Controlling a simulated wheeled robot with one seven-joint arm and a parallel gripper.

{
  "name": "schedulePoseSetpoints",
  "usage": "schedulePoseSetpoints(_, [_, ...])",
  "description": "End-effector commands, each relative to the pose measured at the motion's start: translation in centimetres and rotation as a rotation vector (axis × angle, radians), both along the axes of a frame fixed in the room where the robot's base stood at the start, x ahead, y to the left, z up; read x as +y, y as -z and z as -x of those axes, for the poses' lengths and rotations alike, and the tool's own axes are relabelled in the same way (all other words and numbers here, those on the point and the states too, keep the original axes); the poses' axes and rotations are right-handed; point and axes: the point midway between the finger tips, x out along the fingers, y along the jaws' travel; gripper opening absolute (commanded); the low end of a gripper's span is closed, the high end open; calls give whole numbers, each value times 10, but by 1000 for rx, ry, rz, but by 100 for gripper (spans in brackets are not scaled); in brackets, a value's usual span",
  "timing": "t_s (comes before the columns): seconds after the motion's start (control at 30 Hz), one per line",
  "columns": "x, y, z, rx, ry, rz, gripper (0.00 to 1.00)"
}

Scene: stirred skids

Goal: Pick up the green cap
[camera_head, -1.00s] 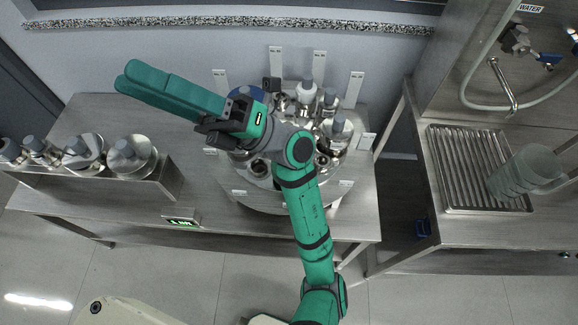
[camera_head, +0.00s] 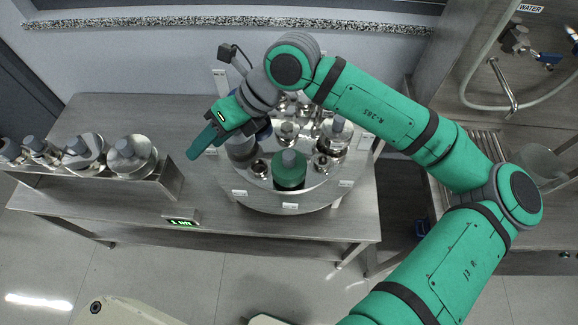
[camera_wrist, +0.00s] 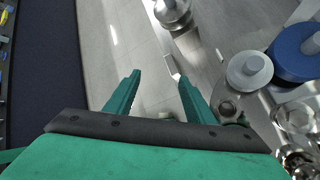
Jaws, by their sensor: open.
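The green cap (camera_head: 289,175) is a rounded green lid with a grey knob. It sits at the near side of the round steel turntable (camera_head: 290,205) in the head view. I cannot make it out in the wrist view. My gripper (camera_head: 197,150) is to the left of the cap, beyond the turntable's left edge, with its fingers pointing down and left. In the wrist view my gripper (camera_wrist: 158,82) has its two green fingers apart with nothing between them.
A grey-capped vessel (camera_wrist: 247,72) and a blue cap (camera_wrist: 296,52) stand right of my fingers. Several steel vessels share the turntable. A raised shelf (camera_head: 165,180) with steel flasks (camera_head: 130,155) is at left. The bench between shelf and turntable is clear.

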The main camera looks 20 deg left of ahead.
Motion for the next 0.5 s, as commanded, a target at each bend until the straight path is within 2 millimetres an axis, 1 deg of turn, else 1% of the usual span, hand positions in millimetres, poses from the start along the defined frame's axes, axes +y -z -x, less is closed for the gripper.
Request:
schedulePoseSetpoints(0.03, [-16, 9, -14, -46, 20, 78, 49])
schedulePoseSetpoints(0.07, [-25, 14, -22, -72, 33, 121, 49])
schedulePoseSetpoints(0.1, [-38, 21, -33, -104, 49, 181, 49])
schedulePoseSetpoints(0.17, [-58, 28, -49, -149, 74, 264, 49])
schedulePoseSetpoints(0.2, [-72, 31, -59, -178, 91, 315, 49])
schedulePoseSetpoints(0.3, [-103, 36, -79, -236, 126, 427, 49])
schedulePoseSetpoints(0.4, [-127, 37, -94, -277, 155, 508, 49])
schedulePoseSetpoints(0.5, [-141, 37, -102, -301, 172, 557, 49])
